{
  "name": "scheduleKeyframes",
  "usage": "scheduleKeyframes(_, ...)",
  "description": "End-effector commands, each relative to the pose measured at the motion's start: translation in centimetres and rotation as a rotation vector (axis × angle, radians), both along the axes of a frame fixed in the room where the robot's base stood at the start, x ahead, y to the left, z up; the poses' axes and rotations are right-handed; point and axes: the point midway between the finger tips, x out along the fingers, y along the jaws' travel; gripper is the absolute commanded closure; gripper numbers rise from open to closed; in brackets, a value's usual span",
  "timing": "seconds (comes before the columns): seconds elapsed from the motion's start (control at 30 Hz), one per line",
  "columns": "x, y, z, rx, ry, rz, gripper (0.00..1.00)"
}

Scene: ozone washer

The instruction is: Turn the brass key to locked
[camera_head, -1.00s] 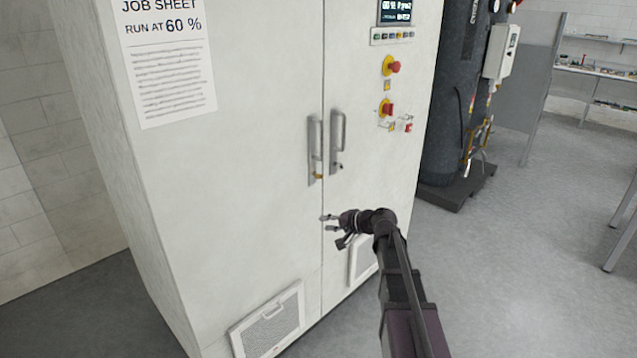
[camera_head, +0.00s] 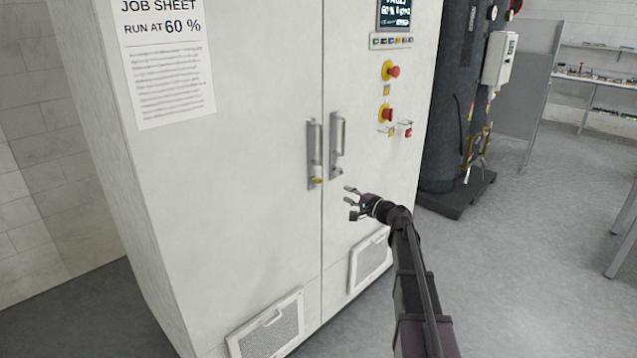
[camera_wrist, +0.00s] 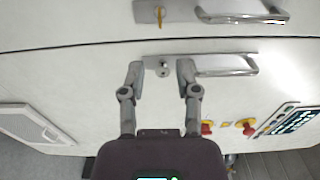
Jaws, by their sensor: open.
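The small brass key (camera_head: 317,181) sits in the lower end of the left door's handle plate on the white cabinet. It also shows at the top of the wrist view (camera_wrist: 159,13), with its bow in line with the plate's lock. My gripper (camera_head: 351,202) is open and empty, right of and a little below the key in the head view, in front of the right door. In the wrist view the fingertips (camera_wrist: 160,70) are spread on either side of the right door's keyhole plate (camera_wrist: 151,61), which holds no key. The key lies beyond the fingertips, apart from them.
Upright bar handles stand out on the left door (camera_head: 314,142) and right door (camera_head: 337,134), close to the key. Red buttons (camera_head: 387,114) and a display (camera_head: 394,13) are higher on the right door. Vent grilles (camera_head: 268,328) are below. Open floor lies right.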

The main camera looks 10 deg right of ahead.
Motion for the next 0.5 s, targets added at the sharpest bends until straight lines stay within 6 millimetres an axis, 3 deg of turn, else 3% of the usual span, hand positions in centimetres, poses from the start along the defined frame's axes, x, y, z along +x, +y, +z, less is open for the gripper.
scheduleKeyframes(0.27,1.5,1.0,0.0,-0.001,0.001,0.002,0.59)
scheduleKeyframes(0.5,4.2,3.0,0.0,-0.001,0.000,0.004,0.59)
